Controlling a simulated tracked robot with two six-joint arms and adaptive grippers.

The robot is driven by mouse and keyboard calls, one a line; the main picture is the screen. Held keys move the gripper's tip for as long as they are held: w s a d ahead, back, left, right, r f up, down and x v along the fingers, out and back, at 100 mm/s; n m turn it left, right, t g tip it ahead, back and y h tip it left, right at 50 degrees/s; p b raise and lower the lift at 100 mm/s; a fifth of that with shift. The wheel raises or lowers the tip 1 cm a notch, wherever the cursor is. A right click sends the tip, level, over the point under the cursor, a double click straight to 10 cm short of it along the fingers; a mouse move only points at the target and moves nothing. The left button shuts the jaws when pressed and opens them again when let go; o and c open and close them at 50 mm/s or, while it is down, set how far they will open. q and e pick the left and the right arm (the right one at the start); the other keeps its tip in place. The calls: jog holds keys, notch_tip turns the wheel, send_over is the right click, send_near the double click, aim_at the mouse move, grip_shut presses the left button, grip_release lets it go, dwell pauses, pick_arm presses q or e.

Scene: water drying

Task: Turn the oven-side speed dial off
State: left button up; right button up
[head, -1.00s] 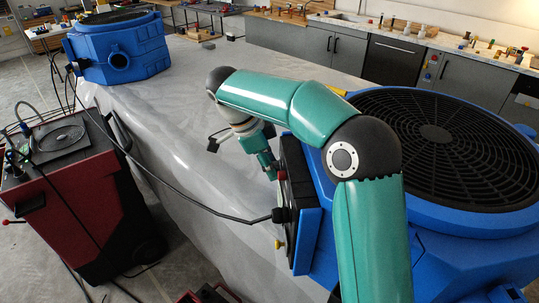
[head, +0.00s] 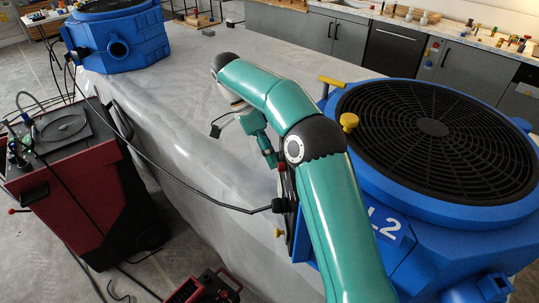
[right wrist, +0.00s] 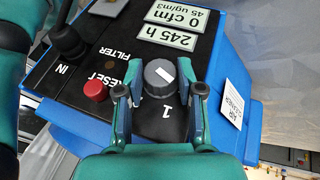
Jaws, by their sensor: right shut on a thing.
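The grey speed dial (right wrist: 158,80), with a white pointer mark, sits on the black control panel (right wrist: 100,62) of the near blue air cleaner (head: 398,205). In the right wrist view my right gripper (right wrist: 160,95) has a finger on each side of the dial and is shut on it. The pointer slants toward the upper left, and an upside-down "1" is printed beside the dial. In the head view my right gripper (head: 272,163) is at the panel side, and my arm hides most of the panel and the dial. My left gripper is not in view.
A red RESET button (right wrist: 95,91) and a black inlet plug (right wrist: 68,42) are close to the gripper. Displays (right wrist: 170,28) read 0 cfm and 245 h. A cable runs to a red cart (head: 80,195). Another blue unit (head: 118,38) stands at the far left.

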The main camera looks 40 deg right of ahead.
jog(key=o, duration=1.2)
jog(key=shift+c, duration=0.2)
jog(key=shift+c, duration=0.3)
jog(key=shift+r, duration=0.1)
jog(key=shift+c, duration=1.1)
jog(key=s+a+r+m+t+b, duration=0.1)
jog(key=s+r+t+b, duration=0.15)
jog(key=r+t, duration=0.9)
jog(key=f+g, duration=0.1)
jog(key=f, duration=0.2)
jog(key=w+f+g, duration=0.1)
jog(key=f+g, duration=0.1)
jog(key=f, duration=0.2)
jog(key=d+f+g, duration=0.1)
jog(key=f, duration=0.3)
jog(key=shift+w+d+f, duration=0.1)
jog(key=shift+w+f, duration=0.15)
